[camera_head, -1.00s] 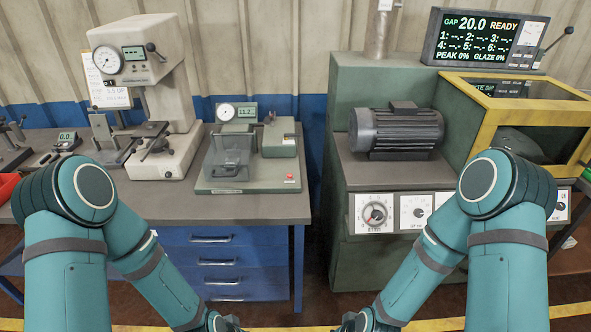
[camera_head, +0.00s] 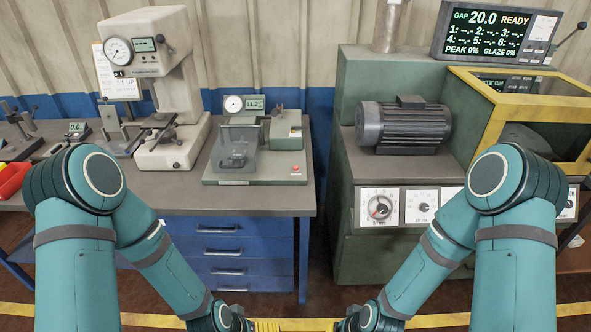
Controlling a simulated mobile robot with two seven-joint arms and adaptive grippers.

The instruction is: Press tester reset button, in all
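A small tester with a round dial and a lit readout (camera_head: 254,104) stands on a flat green-grey base plate (camera_head: 212,178) on the workbench. A small red button (camera_head: 296,169) sits at the right front of that plate. A larger cream tester (camera_head: 152,62) with a dial, display and lever stands to its left; no reset label is legible on either. My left gripper (camera_head: 238,322) and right gripper (camera_head: 352,323) hang low at the bottom edge, in front of and below the bench top. Both are partly cut off, so their fingers are unclear. Neither touches a tester.
The grey bench top (camera_head: 265,200) has a clear front strip above blue drawers (camera_head: 228,255). A green machine with a dark motor (camera_head: 403,127) and dials stands right, beside a yellow-framed guard (camera_head: 495,120). A display (camera_head: 497,35) reads READY. A red bin (camera_head: 13,178) is far left.

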